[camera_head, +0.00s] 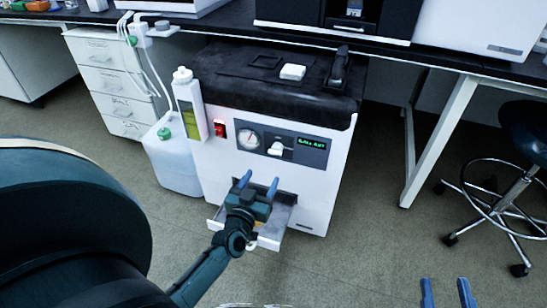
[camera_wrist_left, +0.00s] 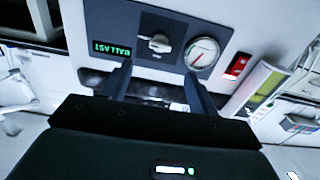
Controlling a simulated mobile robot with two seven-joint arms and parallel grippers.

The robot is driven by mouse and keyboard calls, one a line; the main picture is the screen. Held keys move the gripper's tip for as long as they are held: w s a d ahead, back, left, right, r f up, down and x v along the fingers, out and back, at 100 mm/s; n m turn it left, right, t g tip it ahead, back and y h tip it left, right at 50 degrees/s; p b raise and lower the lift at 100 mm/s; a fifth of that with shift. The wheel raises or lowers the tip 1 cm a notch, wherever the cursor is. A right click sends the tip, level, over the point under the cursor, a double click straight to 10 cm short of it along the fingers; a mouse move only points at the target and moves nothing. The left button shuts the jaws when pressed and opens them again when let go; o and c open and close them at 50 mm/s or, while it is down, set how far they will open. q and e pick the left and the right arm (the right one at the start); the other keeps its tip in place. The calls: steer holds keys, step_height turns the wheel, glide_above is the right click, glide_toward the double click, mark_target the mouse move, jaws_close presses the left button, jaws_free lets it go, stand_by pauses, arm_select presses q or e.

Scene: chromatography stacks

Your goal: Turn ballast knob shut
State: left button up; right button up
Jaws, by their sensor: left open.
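The ballast knob (camera_head: 277,148) is a white knob on the dark front panel (camera_head: 310,155) of a white pump unit with a black top. It sits between a round gauge (camera_head: 248,138) and a green-lit display (camera_head: 311,143). In the left wrist view the knob (camera_wrist_left: 160,43) shows ahead, between and beyond the fingers. My left gripper (camera_head: 258,181) is open and empty, in front of the unit and below the knob, not touching it. My right gripper (camera_head: 447,292) shows only as two blue fingertips, spread apart, at the bottom edge.
A red lit switch (camera_head: 220,130) and a yellow-green sight glass (camera_head: 191,121) are left of the gauge. A drawer or tray (camera_head: 273,240) juts out low on the unit. A white jug (camera_head: 172,160) stands left; a stool (camera_head: 515,180) stands right. Floor in front is clear.

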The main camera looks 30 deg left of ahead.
mark_target(274, 154)
arm_select(q)
steer(key=b+x, duration=0.3)
steer(key=x, duration=0.7)
steer(key=shift+s+a, duration=0.1)
arm_select(e)
steer(key=shift+w+a+m+y, duration=0.15)
steer(key=shift+a+m+y, duration=0.15)
steer(key=shift+m, duration=0.1)
steer(key=shift+r, duration=0.15)
arm_select(q)
steer(key=shift+c, duration=0.9)
steer(key=c, duration=0.8)
arm_select(e)
steer(key=shift+w, duration=0.1)
